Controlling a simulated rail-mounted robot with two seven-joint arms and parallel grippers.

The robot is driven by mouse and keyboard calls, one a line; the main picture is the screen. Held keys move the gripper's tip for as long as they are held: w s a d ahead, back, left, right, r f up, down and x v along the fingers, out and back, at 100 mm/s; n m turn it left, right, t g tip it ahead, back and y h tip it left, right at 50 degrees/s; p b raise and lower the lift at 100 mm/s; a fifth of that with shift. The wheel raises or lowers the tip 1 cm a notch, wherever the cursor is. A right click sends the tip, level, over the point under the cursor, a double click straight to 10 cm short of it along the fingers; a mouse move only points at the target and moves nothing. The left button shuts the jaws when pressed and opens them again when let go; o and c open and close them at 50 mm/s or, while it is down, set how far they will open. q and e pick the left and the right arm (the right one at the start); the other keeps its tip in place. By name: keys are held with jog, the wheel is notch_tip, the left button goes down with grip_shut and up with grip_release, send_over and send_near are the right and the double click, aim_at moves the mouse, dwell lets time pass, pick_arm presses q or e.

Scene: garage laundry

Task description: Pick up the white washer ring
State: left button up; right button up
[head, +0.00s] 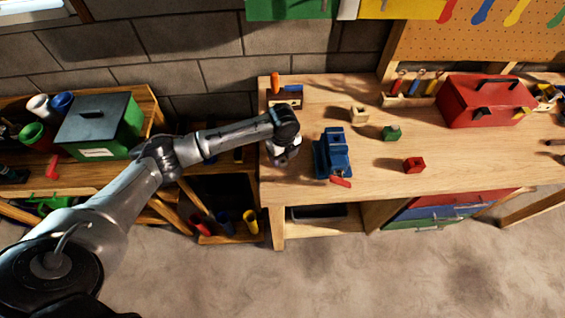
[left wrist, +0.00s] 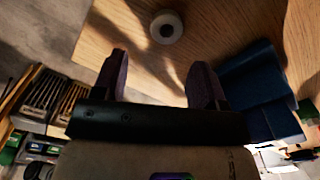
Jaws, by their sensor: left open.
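The white washer ring (left wrist: 166,27) lies flat on the wooden workbench (left wrist: 115,27) at the top of the left wrist view, with a dark hole in its middle. My left gripper (left wrist: 156,72) is open and empty, its two dark fingers spread on this side of the ring and pointing towards it. The ring is beyond the fingertips, not between them. In the head view my left gripper (head: 284,152) hangs over the bench's left end, and I cannot make out the ring there. My right gripper is not in view.
A blue vise (head: 331,155) stands just right of my left gripper, with a red piece by it. An orange-handled tool (head: 275,83) stands behind. Small wooden, green and red blocks (head: 414,165) and a red toolbox (head: 487,103) are further right. Bare bench top lies between them.

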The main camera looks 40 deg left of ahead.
aim_at(284, 162)
pick_arm(q)
jog(key=shift+w+a+f, duration=0.1)
jog(key=shift+w+f, duration=0.1)
jog(key=shift+f, duration=1.15)
jog(key=shift+w+a+f, duration=0.1)
jog(key=shift+w+f, duration=0.05)
jog(key=shift+f, duration=1.2)
jog(key=c, duration=1)
